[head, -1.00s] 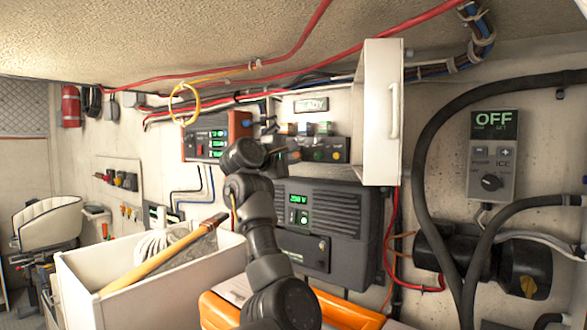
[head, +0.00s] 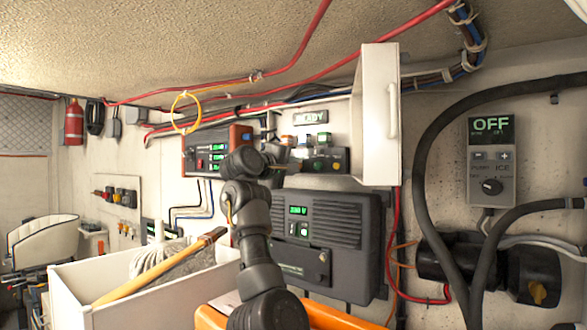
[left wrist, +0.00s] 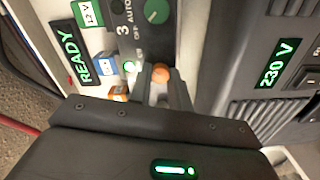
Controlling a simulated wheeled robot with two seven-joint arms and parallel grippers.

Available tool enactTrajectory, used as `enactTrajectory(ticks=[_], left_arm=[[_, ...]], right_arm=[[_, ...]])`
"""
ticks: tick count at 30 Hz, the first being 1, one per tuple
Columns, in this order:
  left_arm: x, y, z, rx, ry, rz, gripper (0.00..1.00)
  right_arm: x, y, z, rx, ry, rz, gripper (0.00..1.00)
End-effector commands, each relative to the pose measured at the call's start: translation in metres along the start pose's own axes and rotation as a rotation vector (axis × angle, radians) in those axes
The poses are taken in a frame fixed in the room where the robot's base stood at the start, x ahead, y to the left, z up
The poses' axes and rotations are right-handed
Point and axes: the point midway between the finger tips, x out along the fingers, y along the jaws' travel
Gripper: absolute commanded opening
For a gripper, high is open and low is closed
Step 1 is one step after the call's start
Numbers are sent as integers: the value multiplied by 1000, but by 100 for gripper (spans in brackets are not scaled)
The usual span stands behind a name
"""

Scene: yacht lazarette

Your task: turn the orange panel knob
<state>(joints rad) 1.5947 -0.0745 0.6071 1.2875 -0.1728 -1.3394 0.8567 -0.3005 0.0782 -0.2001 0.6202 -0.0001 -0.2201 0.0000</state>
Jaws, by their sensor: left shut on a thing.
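The orange panel knob (left wrist: 160,72) sits between the fingertips of my left gripper (left wrist: 160,88) in the left wrist view, with its rounded top showing. In the head view my left gripper (head: 284,160) reaches the left end of the dark switch panel (head: 322,153) and hides the orange knob. The gripper is shut on the knob. A green knob (left wrist: 157,10) stands beside it on the panel, clear of the fingers. I cannot read the orange knob's pointer. My right gripper is not in view.
A READY sign (head: 311,117) hangs above the panel. An open white cabinet door (head: 376,115) juts out to the right. The 230 V unit (head: 325,240) is below. A white bin (head: 150,300) with a wooden handle stands lower left. A red-ended box (head: 205,152) is left of my gripper.

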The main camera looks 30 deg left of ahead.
Motion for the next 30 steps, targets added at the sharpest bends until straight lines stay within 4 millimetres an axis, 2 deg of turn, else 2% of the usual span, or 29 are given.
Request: enactTrajectory(ticks=[5,6,10,21,26,30], left_arm=[[1,-2,1,1,-4,-4,0],[1,-2,1,1,-4,-4,23],[1,-1,1,0,-3,-3,40],[-5,-2,1,0,-1,-1,41],[-30,-5,2,0,2,3,41],[-59,-5,2,0,2,3,41]], right_arm=[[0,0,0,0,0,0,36],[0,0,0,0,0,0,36],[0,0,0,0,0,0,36],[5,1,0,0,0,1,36],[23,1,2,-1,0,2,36],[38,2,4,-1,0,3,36]])
